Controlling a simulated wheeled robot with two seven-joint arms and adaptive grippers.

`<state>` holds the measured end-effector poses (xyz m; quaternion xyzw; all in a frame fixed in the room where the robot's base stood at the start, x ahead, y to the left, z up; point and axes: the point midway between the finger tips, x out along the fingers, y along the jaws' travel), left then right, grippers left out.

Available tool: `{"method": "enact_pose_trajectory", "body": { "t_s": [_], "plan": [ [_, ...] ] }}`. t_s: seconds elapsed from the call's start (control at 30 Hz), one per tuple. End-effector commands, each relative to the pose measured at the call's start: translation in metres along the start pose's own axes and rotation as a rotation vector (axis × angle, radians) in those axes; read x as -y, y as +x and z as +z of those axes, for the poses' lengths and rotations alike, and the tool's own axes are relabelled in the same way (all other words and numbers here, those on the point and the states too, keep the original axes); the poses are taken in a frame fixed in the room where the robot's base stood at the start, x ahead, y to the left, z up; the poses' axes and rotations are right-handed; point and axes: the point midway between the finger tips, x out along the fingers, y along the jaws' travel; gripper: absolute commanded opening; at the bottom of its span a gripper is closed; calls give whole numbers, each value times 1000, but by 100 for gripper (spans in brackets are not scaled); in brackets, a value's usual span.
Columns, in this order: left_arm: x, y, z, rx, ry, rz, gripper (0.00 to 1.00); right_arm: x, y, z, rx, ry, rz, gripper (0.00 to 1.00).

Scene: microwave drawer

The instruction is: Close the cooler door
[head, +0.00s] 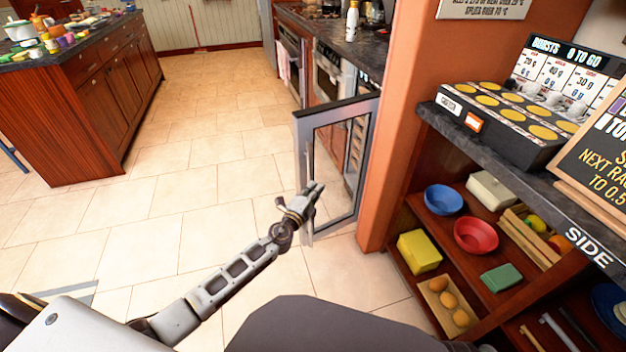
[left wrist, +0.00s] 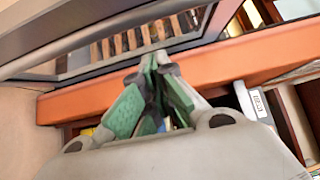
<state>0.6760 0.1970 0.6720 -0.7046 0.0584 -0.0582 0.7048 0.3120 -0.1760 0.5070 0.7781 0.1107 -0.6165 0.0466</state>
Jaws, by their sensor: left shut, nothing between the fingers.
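The cooler door (head: 300,150) stands ajar in the head view, a glass pane in a dark and silver frame, swung out into the aisle. The cooler (head: 359,140) with its racks shows partly behind it, beside the orange pillar. My left gripper (head: 316,190) is shut and empty in front of the door's lower glass; I cannot tell whether it touches. In the left wrist view, my left gripper's fingertips (left wrist: 152,58) are together just below a grey frame edge with slatted racks beyond. My right gripper is not in view.
An orange pillar (head: 405,110) stands right of the cooler. A wooden island (head: 90,110) stands at left. The tiled floor between is clear.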

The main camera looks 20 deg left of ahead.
Motion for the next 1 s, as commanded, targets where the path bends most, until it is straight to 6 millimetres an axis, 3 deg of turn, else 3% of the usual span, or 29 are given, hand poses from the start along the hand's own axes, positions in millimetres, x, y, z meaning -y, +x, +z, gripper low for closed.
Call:
{"method": "enact_pose_trajectory", "body": {
  "t_s": [0.17, 0.5, 1.0],
  "plan": [
    [1, 15, 0, -1, 0, -1, 0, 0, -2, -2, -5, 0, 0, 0],
    [0, 37, 22, 0, 1, -1, 0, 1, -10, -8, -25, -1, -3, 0],
    [0, 42, 28, -1, 0, 0, 0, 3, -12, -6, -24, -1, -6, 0]
  ]
}}
